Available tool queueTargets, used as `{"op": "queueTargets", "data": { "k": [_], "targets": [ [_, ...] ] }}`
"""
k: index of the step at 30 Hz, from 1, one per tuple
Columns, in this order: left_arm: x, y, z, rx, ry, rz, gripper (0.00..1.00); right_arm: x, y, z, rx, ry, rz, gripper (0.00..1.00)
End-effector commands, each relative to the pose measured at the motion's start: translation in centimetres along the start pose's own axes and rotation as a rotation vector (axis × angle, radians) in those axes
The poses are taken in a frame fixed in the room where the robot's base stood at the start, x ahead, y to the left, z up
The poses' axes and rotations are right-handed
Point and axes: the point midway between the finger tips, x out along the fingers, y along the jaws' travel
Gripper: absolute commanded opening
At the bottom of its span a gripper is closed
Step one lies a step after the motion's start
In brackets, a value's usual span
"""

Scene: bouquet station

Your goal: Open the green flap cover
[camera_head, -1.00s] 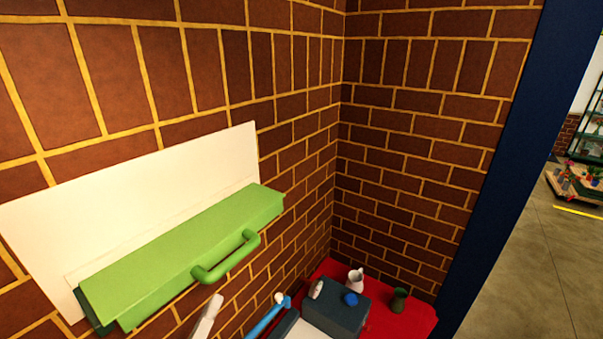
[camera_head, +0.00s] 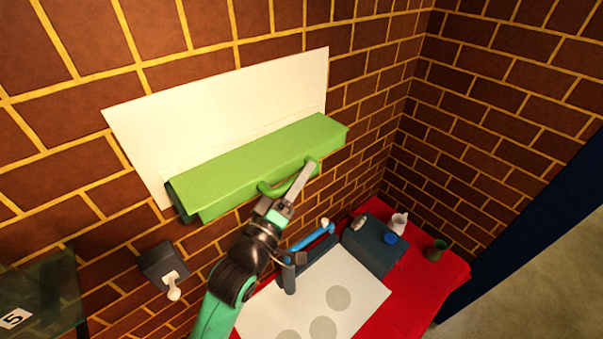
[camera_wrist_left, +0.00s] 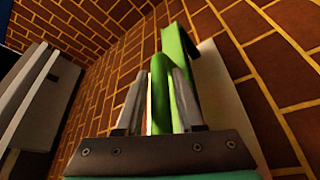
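The green flap cover (camera_head: 255,160) sits shut against a cream wall panel (camera_head: 225,100), like a long box. Its green handle (camera_head: 268,188) sticks out from the front edge. My left gripper (camera_head: 304,174) is at the right part of this handle in the head view. In the left wrist view, the handle (camera_wrist_left: 160,95) stands between the two spread fingers of my left gripper (camera_wrist_left: 160,75). A gap shows between the handle and the left finger; whether the right finger touches is unclear. My right gripper is in neither view.
Below is a red table (camera_head: 420,275) with a white board with grey circles (camera_head: 338,298), a dark box (camera_head: 372,246), a white jug (camera_head: 398,222) and a green cup (camera_head: 436,250). A dark wall box with a white lever (camera_head: 173,286) is at lower left.

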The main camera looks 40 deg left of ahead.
Motion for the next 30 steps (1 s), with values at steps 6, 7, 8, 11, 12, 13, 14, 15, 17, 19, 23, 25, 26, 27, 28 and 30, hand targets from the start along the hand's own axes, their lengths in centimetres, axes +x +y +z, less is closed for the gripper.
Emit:
{"op": "queueTargets", "data": {
  "k": [6, 7, 8, 11, 12, 13, 14, 15, 17, 19, 23, 25, 26, 27, 28, 30],
  "targets": [
    [0.02, -0.04, 0.01, 0.0, 0.0, 0.0, 0.35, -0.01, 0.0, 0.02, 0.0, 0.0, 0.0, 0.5],
    [0.02, -0.03, 0.01, 0.0, 0.0, 0.0, 0.3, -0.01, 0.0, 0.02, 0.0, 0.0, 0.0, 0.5],
    [0.02, -0.03, 0.02, 0.0, 0.0, 0.0, 0.24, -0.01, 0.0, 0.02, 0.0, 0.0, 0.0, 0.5],
    [0.01, -0.03, 0.02, 0.0, 0.0, 0.0, 0.06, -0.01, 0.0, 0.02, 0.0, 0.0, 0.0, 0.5],
    [0.0, -0.03, 0.02, 0.0, 0.0, 0.0, 0.0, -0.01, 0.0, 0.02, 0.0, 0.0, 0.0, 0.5],
    [0.0, -0.03, 0.02, 0.0, 0.0, 0.0, 0.0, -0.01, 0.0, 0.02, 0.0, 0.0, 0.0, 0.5],
    [0.0, -0.03, 0.02, 0.0, 0.0, 0.0, 0.0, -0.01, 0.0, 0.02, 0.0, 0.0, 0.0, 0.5],
    [0.0, -0.03, 0.02, 0.0, 0.0, 0.0, 0.0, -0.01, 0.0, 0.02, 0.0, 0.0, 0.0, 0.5],
    [-0.01, -0.03, 0.02, 0.0, 0.0, 0.0, 0.0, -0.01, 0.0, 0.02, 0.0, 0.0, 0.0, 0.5],
    [-0.01, -0.03, 0.02, 0.0, 0.0, 0.0, 0.0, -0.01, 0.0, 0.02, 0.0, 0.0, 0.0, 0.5],
    [-0.01, -0.03, 0.03, 0.0, 0.0, 0.0, 0.0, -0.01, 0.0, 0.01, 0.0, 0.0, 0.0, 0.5],
    [-0.01, -0.03, 0.03, 0.0, 0.0, 0.0, 0.0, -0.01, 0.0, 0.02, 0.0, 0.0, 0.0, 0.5],
    [-0.01, -0.03, 0.03, 0.0, 0.0, 0.0, 0.0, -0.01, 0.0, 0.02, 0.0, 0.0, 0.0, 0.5],
    [-0.01, -0.03, 0.03, 0.0, 0.0, 0.0, 0.0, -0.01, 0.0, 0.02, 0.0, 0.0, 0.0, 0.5],
    [-0.01, -0.03, 0.03, 0.0, 0.0, 0.0, 0.0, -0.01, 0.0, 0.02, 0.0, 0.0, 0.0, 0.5],
    [-0.02, -0.03, 0.03, 0.0, 0.0, 0.0, 0.0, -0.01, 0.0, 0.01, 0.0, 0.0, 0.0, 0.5]
  ]
}}
